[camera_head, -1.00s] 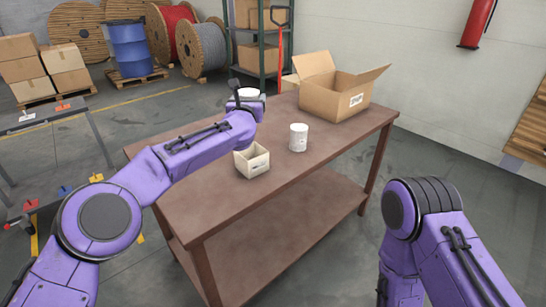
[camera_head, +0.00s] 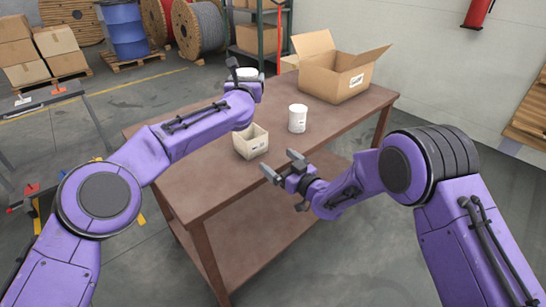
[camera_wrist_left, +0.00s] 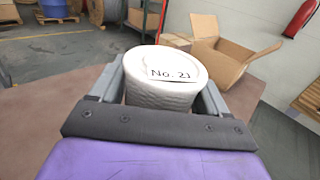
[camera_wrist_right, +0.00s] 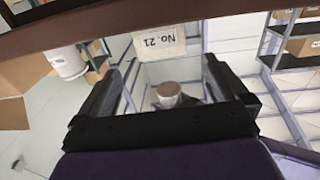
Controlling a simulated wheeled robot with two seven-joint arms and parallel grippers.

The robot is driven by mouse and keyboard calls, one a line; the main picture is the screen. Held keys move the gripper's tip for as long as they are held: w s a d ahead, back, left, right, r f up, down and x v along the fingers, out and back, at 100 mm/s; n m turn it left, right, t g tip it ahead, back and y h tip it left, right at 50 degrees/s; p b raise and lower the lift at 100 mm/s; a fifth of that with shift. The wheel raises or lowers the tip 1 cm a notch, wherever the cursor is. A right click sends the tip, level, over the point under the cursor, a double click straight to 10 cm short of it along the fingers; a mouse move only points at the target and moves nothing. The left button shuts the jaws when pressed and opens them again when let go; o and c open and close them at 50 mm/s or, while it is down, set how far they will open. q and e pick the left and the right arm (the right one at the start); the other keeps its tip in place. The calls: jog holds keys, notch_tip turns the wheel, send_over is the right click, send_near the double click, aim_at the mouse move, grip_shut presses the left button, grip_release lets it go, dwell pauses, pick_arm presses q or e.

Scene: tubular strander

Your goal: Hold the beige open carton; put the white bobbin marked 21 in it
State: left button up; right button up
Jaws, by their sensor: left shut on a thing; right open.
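The white bobbin marked No. 21 (camera_wrist_left: 165,78) is held between the fingers of my left gripper (camera_wrist_left: 160,90). In the head view this bobbin (camera_head: 247,72) is above the far side of the table, partly hidden by my arm. The small beige open carton (camera_head: 251,143) stands upright on the table, nearer the front edge. In the right wrist view the carton (camera_wrist_right: 160,42) shows upside down with a No. 21 label, ahead of and between the fingers. My right gripper (camera_head: 281,163) is open and empty, close to the carton at the table's front edge, apart from it.
A second white bobbin (camera_head: 298,118) stands on the brown table (camera_head: 205,180) to the right of the carton. A large open cardboard box (camera_head: 335,78) stands at the table's far right. Bare table lies left of the carton.

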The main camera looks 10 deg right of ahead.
aim_at(258, 145)
jog(key=x, duration=1)
jog(key=shift+w+a, duration=0.15)
jog(key=shift+w, duration=0.2)
jog(key=c, duration=0.7)
pick_arm(q)
notch_tip(258, 145, down, 10)
jog(key=shift+r, duration=0.25)
jog(key=shift+s+a, duration=0.1)
dwell(1.2)
jog(key=shift+f, duration=1.45)
jog(key=o, duration=1.1)
